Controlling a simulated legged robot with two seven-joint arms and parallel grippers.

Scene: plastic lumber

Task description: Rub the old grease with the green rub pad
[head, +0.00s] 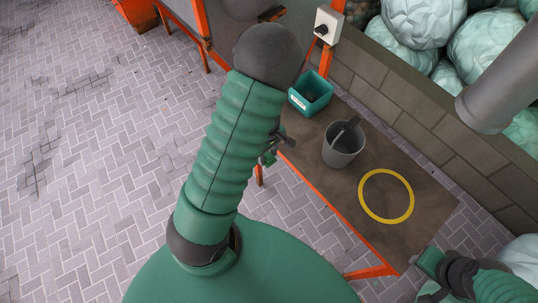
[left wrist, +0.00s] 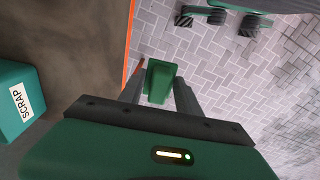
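My left gripper (head: 276,147) is beside the table's left edge, partly hidden behind my green arm. In the left wrist view a small green block, which looks like the green rub pad (left wrist: 161,82), sits between its two dark fingers, and the fingers appear shut on it. A bit of green also shows under the gripper in the head view. A yellow ring (head: 410,203) is on the brown tabletop (head: 335,190), right of the grey bucket. I cannot make out a distinct grease patch inside it. My right gripper (head: 430,263) is at the table's lower right corner; its fingers are unclear.
A teal bin (head: 311,92) stands at the table's back; its label reads SCRAP in the left wrist view (left wrist: 20,103). A grey bucket (head: 342,153) with a tool in it stands between bin and ring. A block wall (head: 425,138) runs along the far side.

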